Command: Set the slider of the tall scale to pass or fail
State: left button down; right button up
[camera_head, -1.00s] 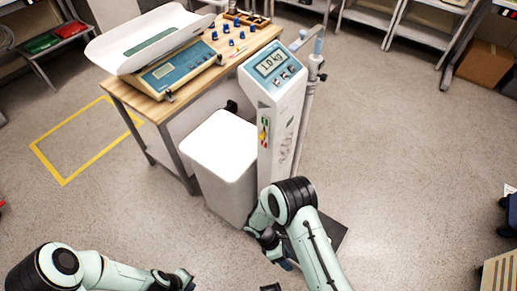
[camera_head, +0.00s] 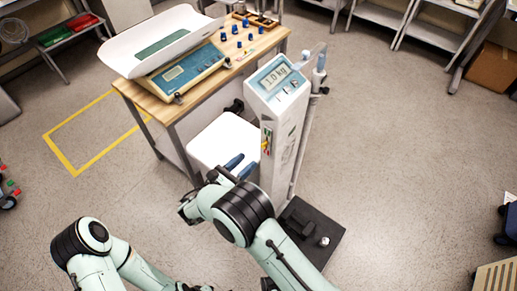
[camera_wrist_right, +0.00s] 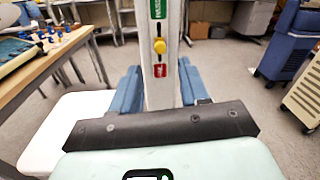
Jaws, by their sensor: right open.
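The tall scale (camera_head: 284,130) stands right of the table, its display reading 1.0 kg. Its slider has a yellow knob (camera_wrist_right: 160,46) on a dark vertical slot, in the right wrist view. The knob sits between a green label (camera_wrist_right: 157,9) above and a red label (camera_wrist_right: 160,71) below, touching neither. My right gripper (camera_head: 240,167) is open and empty, in front of the scale's column and below the slider. In the wrist view its blue fingers flank the column, apart from the knob. My left gripper is at the bottom edge of the head view, mostly cut off.
A white-topped bin (camera_head: 222,138) stands close left of the column. The wooden table (camera_head: 150,103) holds a baby scale (camera_head: 182,72) and several blue weights. The scale's black base (camera_head: 318,222) lies on the floor, with small objects on it.

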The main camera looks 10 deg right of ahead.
aim_at(265, 145)
jog(key=x, duration=0.7)
grip_shut()
